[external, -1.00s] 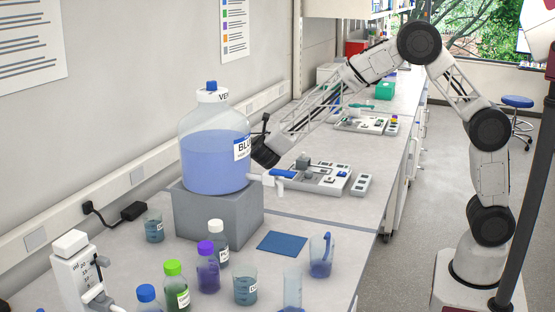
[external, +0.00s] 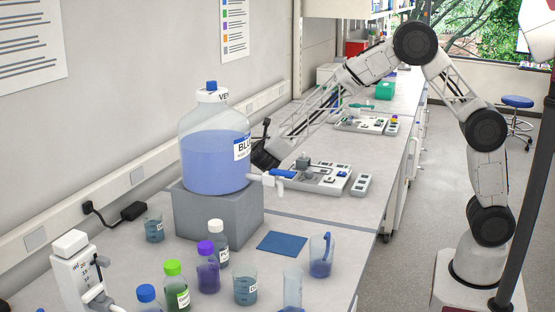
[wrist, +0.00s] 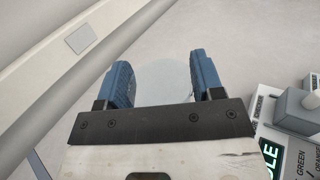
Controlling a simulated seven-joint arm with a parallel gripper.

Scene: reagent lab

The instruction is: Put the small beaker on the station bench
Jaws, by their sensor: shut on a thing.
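In the wrist view, my gripper (wrist: 163,82) has its two blue fingers on either side of a pale, see-through round thing (wrist: 165,82), and is shut on it. It looks like the small beaker seen from above; its lower part and height cannot be made out. Bare pale bench top (wrist: 220,35) shows around it. In the external view, my wrist is behind the large blue-filled carboy (external: 214,158), which hides my fingers and the held beaker. The bench beyond the dark seam (external: 374,195) carries a grey tray (external: 322,181) to the right of my wrist.
The carboy stands on a grey block (external: 218,222), its tap pointing right. Nearer stand a beaker (external: 154,228), several capped bottles (external: 208,270), a beaker (external: 245,287) and a jug (external: 321,258). A blue mat (external: 282,242) lies flat. A wall trunking (wrist: 110,60) runs left of my gripper.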

